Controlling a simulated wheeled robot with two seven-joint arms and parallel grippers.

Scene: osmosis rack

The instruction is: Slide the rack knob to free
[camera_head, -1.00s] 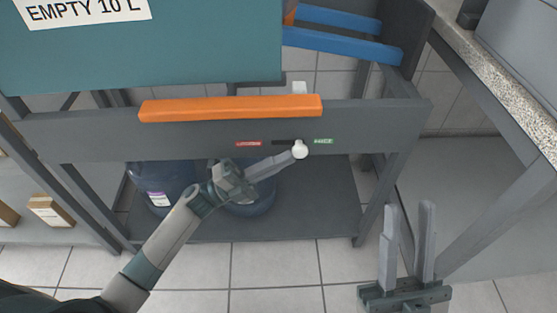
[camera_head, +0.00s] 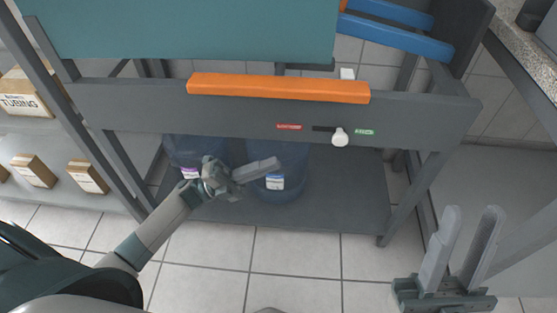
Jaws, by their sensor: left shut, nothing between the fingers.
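The white rack knob (camera_head: 340,137) sits at the right end of a dark slot in the grey rack beam (camera_head: 230,122), beside the green label (camera_head: 364,132). A red label (camera_head: 289,127) is at the slot's left end. My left gripper (camera_head: 277,163) is shut and empty, below and left of the knob and apart from it. My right gripper (camera_head: 468,222) points up at the lower right, its two fingers apart and nothing between them.
An orange bar (camera_head: 278,88) runs along the beam above the slot. Blue jugs (camera_head: 276,175) stand on the lower shelf. Blue rails (camera_head: 400,33) are at the upper right. A worktop (camera_head: 530,65) stands at the far right, and boxes (camera_head: 33,170) lie on a shelf at left.

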